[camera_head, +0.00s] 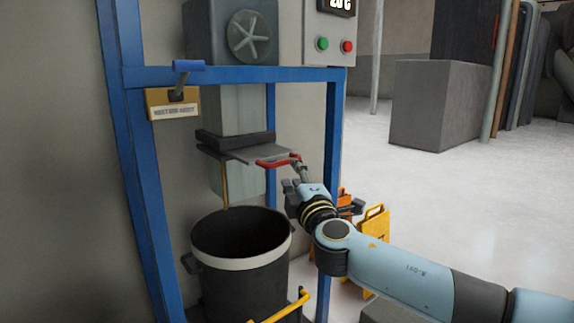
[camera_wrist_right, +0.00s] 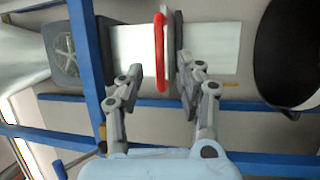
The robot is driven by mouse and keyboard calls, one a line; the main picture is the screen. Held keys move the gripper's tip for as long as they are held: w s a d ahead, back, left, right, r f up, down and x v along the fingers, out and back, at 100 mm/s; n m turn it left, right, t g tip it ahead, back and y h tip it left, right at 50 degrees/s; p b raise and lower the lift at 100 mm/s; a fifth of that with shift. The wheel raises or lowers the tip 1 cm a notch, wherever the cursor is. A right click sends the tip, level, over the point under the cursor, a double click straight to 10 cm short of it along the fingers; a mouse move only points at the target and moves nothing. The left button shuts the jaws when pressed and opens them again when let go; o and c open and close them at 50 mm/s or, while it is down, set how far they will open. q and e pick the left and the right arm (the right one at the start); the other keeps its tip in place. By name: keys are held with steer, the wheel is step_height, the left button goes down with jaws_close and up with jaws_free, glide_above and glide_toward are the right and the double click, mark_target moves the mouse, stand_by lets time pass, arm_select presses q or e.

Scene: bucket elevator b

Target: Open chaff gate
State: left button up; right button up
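The chaff gate is a flat grey plate (camera_head: 262,151) with a red bar handle (camera_head: 275,163) on its front edge. The plate sticks out of a dark frame (camera_head: 228,141) on the pale chute. My right gripper (camera_head: 294,178) is at the right end of the handle. In the right wrist view the red handle (camera_wrist_right: 160,48) lies between the spread fingers of my right gripper (camera_wrist_right: 160,68), with gaps visible on both sides. One finger overlaps the grey plate edge there. My left gripper is not in view.
A black bin (camera_head: 240,262) with a pale band stands below the chute. A blue frame (camera_head: 332,130) post rises behind my right gripper. A blue-handled lever (camera_head: 187,66) sits at upper left. Yellow signs (camera_head: 376,222) stand on the floor beyond my arm.

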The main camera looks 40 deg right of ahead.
mark_target(288, 163)
steer(key=x, duration=0.7)
steer(key=shift+c, duration=0.2)
jaws_close()
